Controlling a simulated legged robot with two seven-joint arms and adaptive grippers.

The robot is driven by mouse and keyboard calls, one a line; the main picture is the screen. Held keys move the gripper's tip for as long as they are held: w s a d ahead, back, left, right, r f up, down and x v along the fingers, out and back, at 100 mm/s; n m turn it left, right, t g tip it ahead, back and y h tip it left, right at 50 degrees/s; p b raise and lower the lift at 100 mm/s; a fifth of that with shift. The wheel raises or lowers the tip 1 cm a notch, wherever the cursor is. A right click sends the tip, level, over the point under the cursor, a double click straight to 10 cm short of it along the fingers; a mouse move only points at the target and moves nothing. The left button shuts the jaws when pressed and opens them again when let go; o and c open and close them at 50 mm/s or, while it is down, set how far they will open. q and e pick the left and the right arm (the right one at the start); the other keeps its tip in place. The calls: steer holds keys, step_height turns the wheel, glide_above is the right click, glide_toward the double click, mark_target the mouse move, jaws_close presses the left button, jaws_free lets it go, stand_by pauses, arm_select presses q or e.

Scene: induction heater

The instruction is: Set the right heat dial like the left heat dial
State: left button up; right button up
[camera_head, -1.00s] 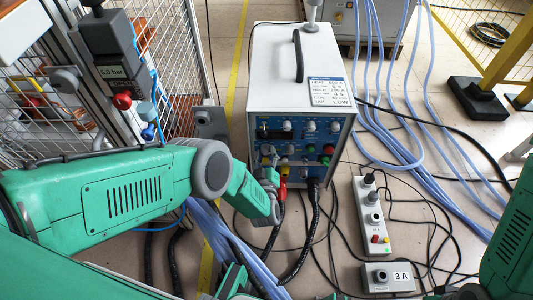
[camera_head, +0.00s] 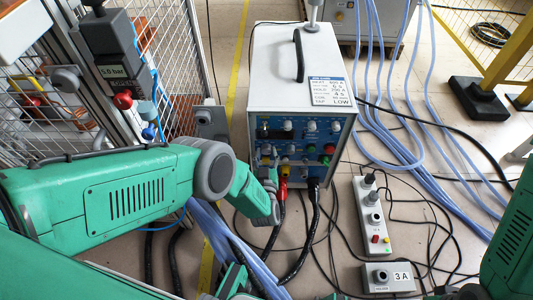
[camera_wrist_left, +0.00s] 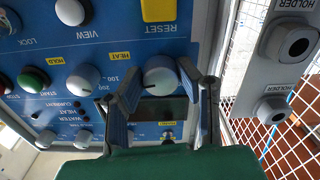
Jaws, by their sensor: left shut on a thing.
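The heater's blue front panel (camera_head: 330,135) carries several knobs and buttons; it fills most of the left wrist view, turned upside down. My left gripper (camera_wrist_left: 172,82) has its fingers on both sides of a light grey dial (camera_wrist_left: 160,73) beside the dark display (camera_wrist_left: 165,108), and is shut on it. Another grey dial (camera_wrist_left: 83,80) sits to its left in this view, with a yellow HEAT label between the two. In the head view my left gripper (camera_head: 268,166) is at the panel's lower left, partly hidden. My right gripper is not clearly seen.
A grey holder box (camera_wrist_left: 275,70) stands close beside the panel in the left wrist view. Red and black cables leave the heater's lower front. A button box (camera_head: 373,215) and a smaller 3 A box (camera_head: 388,278) lie to the right. A wire fence (camera_head: 178,60) is at left.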

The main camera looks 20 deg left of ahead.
arm_select(q)
steer(key=shift+s+d+f, duration=0.25)
steer(key=shift+f, duration=0.05)
steer(key=o, duration=1.1)
steer(key=shift+o, duration=0.2)
steer(key=shift+w+r, duration=0.1)
steer(key=shift+w, duration=0.05)
steer(key=shift+a, duration=0.1)
steer(key=v, duration=1.2)
